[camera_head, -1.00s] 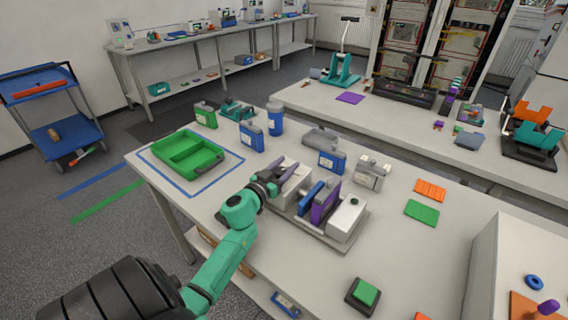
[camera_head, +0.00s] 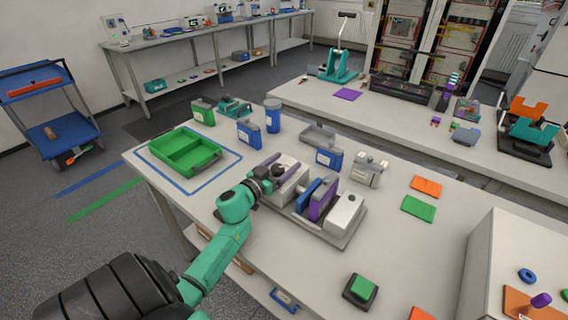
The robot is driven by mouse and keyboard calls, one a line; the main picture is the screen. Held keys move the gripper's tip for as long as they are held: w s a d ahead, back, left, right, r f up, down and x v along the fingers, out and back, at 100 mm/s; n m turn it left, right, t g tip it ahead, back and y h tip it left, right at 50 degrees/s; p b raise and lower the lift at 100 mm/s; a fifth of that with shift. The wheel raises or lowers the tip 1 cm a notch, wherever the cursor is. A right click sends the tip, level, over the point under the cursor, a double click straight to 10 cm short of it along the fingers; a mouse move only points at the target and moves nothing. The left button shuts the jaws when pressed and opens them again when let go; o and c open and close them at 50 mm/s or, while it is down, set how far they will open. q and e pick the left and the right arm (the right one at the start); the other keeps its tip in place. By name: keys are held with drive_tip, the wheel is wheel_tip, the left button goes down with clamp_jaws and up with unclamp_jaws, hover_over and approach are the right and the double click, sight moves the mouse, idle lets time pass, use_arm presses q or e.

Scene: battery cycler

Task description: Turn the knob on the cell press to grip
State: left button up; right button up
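The cell press (camera_head: 343,213) stands on the near table, with light grey blocks at its two ends on a grey base. A blue plate (camera_head: 307,195) and a purple plate (camera_head: 323,200) stand upright between the blocks. My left arm comes in from the lower left, and my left gripper (camera_head: 276,172) is at the left block of the press, very close to it or touching. The gripper is small and dark here, so its finger gap is unclear. I cannot make out the knob; the gripper may cover it. My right gripper is not in view.
A green tray (camera_head: 211,160) lies inside a blue outline on the left. Blue cells (camera_head: 250,135) and grey devices (camera_head: 367,171) stand behind the press. A green button box (camera_head: 360,291) is in front. Orange and green plates (camera_head: 419,208) lie on the right, with bare table around them.

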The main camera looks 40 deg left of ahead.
use_arm(q)
drive_tip(key=s+b, duration=0.2)
drive_tip(key=s, duration=1.2)
drive_tip(key=shift+s, duration=0.3)
drive_tip(key=shift+r, duration=0.15)
